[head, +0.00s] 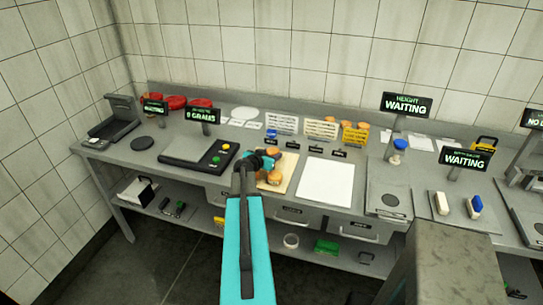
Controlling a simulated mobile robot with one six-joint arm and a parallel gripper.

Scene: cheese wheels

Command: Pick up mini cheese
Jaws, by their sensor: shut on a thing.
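Several small orange-brown mini cheeses (275,178) are on a pale board (291,177) near the middle of the bench. My gripper (270,161), at the end of my turquoise arm, is over the board among these cheeses. It is shut on a mini cheese. The fingers are small and dark here, and they and my arm partly hide the held cheese and the board. I cannot tell whether the held cheese is clear of the board.
A black panel with coloured buttons (197,155) lies left of the board. A white sheet (326,181) lies right of it. Information cards (320,129) and red items (175,102) stand behind. Display signs (407,104) rise at the right. A lower shelf holds small items.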

